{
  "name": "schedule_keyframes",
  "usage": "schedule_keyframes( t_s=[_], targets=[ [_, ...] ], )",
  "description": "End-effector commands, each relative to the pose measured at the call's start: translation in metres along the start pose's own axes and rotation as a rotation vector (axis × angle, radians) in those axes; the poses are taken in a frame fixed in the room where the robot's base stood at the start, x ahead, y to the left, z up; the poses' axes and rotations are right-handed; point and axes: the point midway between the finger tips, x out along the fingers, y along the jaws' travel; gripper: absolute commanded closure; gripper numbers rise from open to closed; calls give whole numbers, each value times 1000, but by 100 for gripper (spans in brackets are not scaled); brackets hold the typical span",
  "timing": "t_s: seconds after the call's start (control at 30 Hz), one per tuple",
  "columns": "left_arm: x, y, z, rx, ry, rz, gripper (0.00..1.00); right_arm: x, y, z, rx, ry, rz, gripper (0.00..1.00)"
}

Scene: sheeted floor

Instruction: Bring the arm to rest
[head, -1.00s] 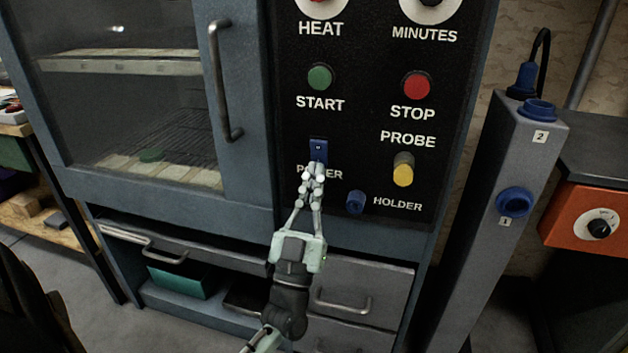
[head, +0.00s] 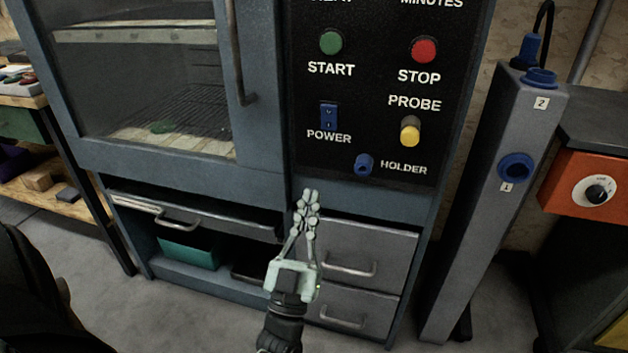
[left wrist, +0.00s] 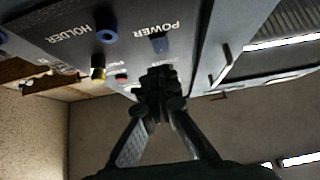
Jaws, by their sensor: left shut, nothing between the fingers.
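My left gripper (head: 309,196) is shut and empty. In the head view it points up in front of the oven, its fingertips below the black control panel (head: 385,60). The blue power switch (head: 328,117) is above the fingertips, clear of them. In the left wrist view the shut fingers (left wrist: 156,80) show dark, with the power switch (left wrist: 160,43) beyond them. I cannot tell how far the tips are from the oven front. My right gripper is not in view.
The oven door handle (head: 240,55) sticks out at the upper left. A grey post with blue sockets (head: 497,190) stands at right. The floor in front is free.

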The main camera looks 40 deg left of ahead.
Motion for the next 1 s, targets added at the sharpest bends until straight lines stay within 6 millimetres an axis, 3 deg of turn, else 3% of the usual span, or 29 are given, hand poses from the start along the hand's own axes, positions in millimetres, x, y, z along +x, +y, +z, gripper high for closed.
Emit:
schedule_keyframes(
  t_s=[0.2, 0.77, 0.87, 1.0],
  targets=[
    [-12, 0, 2, 1, 1, 0, 100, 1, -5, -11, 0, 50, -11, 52],
    [-12, 1, 3, 0, -6, 6, 100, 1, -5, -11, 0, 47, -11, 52],
    [-10, 11, 13, -8, -68, 53, 100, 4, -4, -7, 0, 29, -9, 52],
    [-15, 45, 52, -21, -304, 211, 100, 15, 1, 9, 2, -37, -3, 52]
  ],
)
